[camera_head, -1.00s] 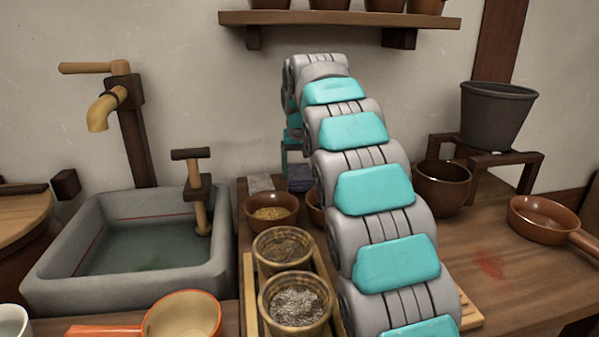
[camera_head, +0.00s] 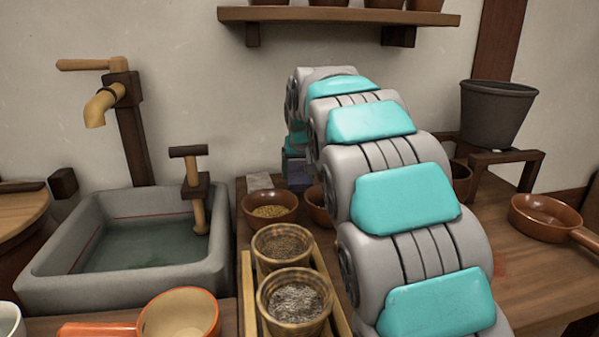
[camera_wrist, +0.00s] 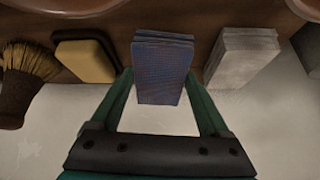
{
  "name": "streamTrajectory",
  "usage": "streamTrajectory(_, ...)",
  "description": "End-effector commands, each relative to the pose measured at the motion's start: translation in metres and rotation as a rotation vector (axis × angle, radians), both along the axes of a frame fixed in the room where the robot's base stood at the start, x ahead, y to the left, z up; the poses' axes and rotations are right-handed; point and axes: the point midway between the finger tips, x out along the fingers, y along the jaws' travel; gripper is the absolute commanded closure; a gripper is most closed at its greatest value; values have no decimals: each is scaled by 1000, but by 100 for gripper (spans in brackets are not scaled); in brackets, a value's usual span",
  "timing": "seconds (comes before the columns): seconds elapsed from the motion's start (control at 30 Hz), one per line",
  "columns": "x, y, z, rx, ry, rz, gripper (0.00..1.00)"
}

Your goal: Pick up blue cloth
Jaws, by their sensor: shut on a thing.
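The blue cloth (camera_wrist: 162,72) is a folded stack with a fine weave, upright in the middle of the wrist view. My gripper (camera_wrist: 158,82) has one green finger on each side of it and is shut on it. In the head view, a small dark blue part of the cloth (camera_head: 298,177) shows beneath my gripper, just left of my arm. My arm hides the rest there. I cannot tell whether the cloth is clear of the counter.
A grey folded cloth (camera_wrist: 243,55) stands to the right in the wrist view. A dark and yellow block (camera_wrist: 86,58) and a brush (camera_wrist: 27,75) are to the left. In the head view, a grain bowl (camera_head: 270,211), a stone sink (camera_head: 60,275) and a dark bucket (camera_head: 497,115) stand around.

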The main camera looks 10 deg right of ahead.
Motion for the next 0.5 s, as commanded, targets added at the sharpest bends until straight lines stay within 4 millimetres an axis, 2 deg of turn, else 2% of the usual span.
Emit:
streamTrajectory(0.13,-3,0,-1,0,-19,0,77)
streamTrajectory(0.5,-12,0,39,0,-23,0,77)
